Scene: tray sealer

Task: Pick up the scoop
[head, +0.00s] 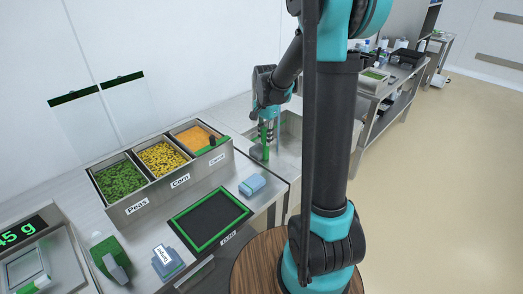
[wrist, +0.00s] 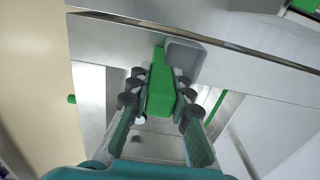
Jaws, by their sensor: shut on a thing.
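The scoop has a green handle and a grey bowl. In the head view the scoop (head: 259,152) hangs below my gripper (head: 266,121), over the sink area to the right of the food bins. In the wrist view the scoop's green handle (wrist: 160,92) lies between the dark finger pads of my gripper (wrist: 159,84), which is shut on it. The scoop's grey bowl (wrist: 184,60) extends beyond the fingertips. Whether the bowl touches the counter cannot be told.
A steel bin rack (head: 181,186) holds peas, corn and orange food; another green handle (head: 211,145) lies over the orange food. A green-edged black mat (head: 211,217), blue packs (head: 252,184) and a scale (head: 29,262) are on the counter. Open floor lies right.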

